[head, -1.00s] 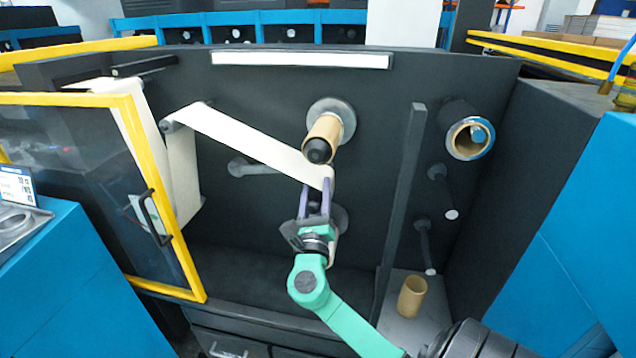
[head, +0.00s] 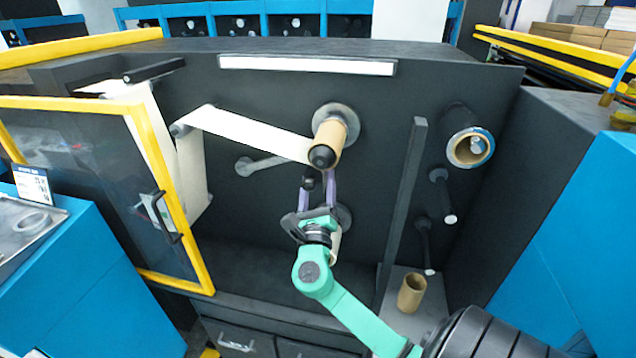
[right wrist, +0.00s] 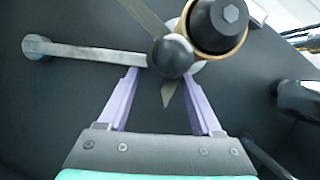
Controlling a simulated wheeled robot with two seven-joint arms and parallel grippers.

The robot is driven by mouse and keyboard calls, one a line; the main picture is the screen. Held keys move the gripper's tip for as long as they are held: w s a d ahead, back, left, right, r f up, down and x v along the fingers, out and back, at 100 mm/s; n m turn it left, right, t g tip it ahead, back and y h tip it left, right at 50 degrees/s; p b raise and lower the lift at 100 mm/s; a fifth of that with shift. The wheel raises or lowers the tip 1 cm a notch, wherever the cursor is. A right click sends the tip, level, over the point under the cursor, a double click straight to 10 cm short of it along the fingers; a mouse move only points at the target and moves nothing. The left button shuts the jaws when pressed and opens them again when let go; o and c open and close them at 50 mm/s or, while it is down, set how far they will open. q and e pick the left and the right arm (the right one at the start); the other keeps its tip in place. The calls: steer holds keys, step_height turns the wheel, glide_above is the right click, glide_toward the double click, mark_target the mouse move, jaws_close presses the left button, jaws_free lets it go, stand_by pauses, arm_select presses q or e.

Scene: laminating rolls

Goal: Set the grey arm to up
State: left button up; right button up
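The grey arm (head: 265,164) is on the dark panel, below the white web. Its round end is at the left, and it runs right, nearly level with a slight tilt, partly hidden by the web. It also shows in the right wrist view (right wrist: 90,52). A black ball knob (right wrist: 172,55) shows at its right end; in the head view the knob (head: 308,182) is between my fingers. My right gripper (head: 318,178) is open, with its purple fingers (right wrist: 162,75) apart around the knob. I cannot tell whether they touch it. My left gripper is not in view.
A cardboard core on a black-tipped shaft (head: 328,138) sticks out just above my right gripper. The white web (head: 250,133) runs to it from the upper left. A yellow-framed door (head: 150,180) stands open at left. An upright dark bar (head: 405,190) stands to the right.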

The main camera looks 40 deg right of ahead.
steer(key=shift+f, duration=0.1)
steer(key=b+v, duration=0.4)
steer(key=v, duration=1)
steer(key=shift+s+a, duration=0.15)
steer(key=shift+s, duration=0.05)
